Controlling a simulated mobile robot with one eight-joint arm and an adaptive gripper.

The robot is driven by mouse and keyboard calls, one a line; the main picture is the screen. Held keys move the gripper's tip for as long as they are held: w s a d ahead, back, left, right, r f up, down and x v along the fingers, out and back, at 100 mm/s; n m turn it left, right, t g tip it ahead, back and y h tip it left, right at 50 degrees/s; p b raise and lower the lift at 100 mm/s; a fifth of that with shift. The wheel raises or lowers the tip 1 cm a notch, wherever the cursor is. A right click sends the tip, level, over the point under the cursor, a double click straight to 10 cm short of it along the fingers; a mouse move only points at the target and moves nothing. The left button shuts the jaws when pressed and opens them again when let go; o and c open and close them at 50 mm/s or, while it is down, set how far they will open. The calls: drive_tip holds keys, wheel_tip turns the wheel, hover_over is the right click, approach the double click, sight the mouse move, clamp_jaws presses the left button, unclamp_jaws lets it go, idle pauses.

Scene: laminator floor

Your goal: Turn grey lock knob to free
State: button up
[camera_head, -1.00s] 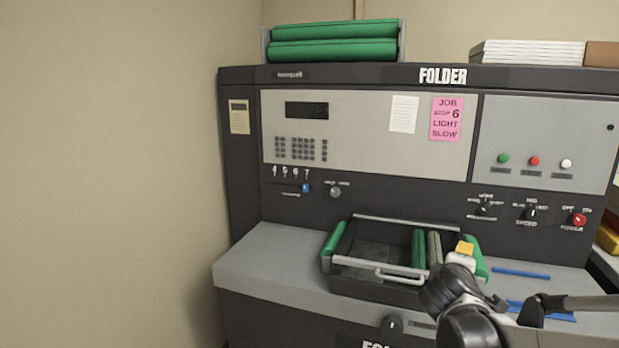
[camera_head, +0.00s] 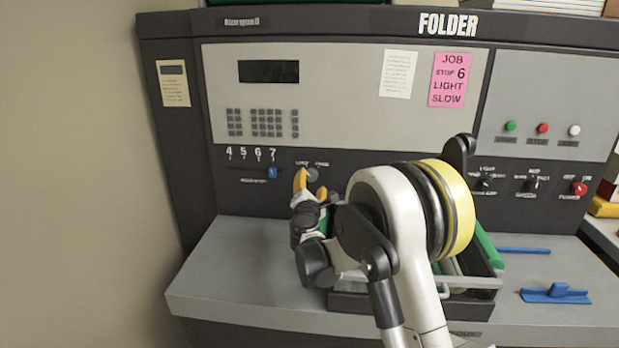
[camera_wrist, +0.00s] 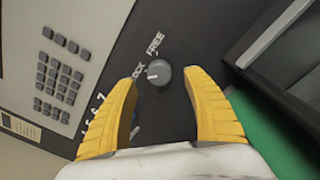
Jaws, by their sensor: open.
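The grey lock knob (camera_head: 312,174) is on the dark panel below the keypad, between the words LOCK and FREE. In the wrist view the knob (camera_wrist: 158,73) shows a pale pointer line turned toward the LOCK side, with FREE printed above it. My gripper (camera_head: 309,186) is at the knob in the head view. In the wrist view my gripper (camera_wrist: 165,78) has its yellow fingers spread open, one on each side of the knob. The knob lies just past the fingertips; I cannot tell whether they touch it.
A blue slider (camera_head: 272,172) sits left of the knob under the numbers 4 to 7. A keypad (camera_head: 262,123) is above. A tray (camera_head: 470,283) with green rollers stands below right, partly hidden by my arm. The left part of the ledge (camera_head: 240,270) is clear.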

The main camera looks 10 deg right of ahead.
sight(312, 176)
drive_tip(key=b+x, duration=0.1)
drive_tip(key=x, duration=0.4)
drive_tip(key=shift+w, duration=0.35)
drive_tip(key=c, duration=1.2)
